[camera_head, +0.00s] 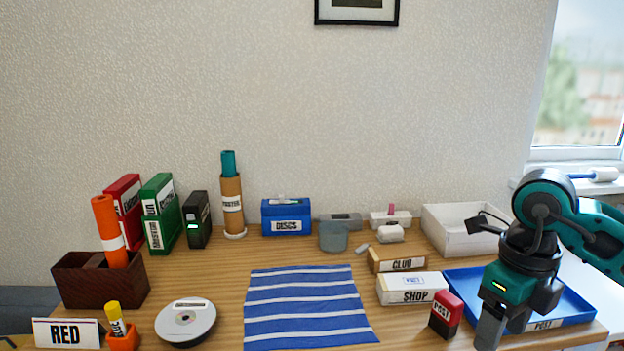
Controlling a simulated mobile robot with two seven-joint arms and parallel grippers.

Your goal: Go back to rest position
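My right arm comes in from the right, and its teal and black gripper (492,332) points down over the front left part of the blue tray (575,298) labelled POST. A grey finger shows at the bottom edge of the view. I cannot tell whether the fingers are open or shut, and no held object is visible. The red and black stamp (446,314) stands just left of this gripper, apart from it. My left gripper is not in view.
A blue striped cloth (308,308) lies empty mid-table. Left are a disc (187,320), a RED sign (66,333), a brown box (100,279) and upright binders (158,213). A blue DISCS box (286,217) stands behind. SHOP (412,288) and CLUB (398,261) boxes and a white tray (462,231) are right.

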